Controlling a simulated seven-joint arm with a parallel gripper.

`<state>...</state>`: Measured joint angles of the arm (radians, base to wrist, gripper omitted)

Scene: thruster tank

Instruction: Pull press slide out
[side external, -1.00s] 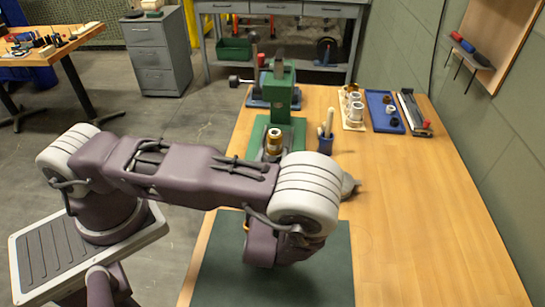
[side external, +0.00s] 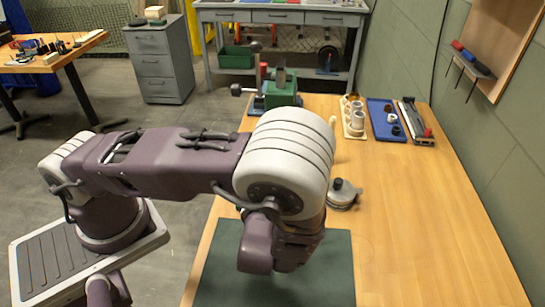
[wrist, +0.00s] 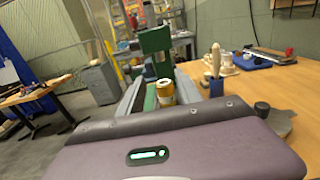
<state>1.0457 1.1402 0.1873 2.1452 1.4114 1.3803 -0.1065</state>
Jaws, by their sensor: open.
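The green press (side external: 281,92) stands at the far left end of the wooden table, its lower front hidden behind my arm in the side view. In the wrist view its green upright (wrist: 155,41) is ahead, with a brass-coloured cylinder (wrist: 165,92) standing upright in front of it. The press slide is mostly hidden by my wrist and cannot be made out clearly. My gripper (wrist: 158,84) appears as two grey fingers spread apart, pointing toward the press, with the cylinder between them in the picture. It is open; I cannot tell its distance from the slide.
A grey round fixture (side external: 343,196) sits beside my wrist. The table's right side is clear.

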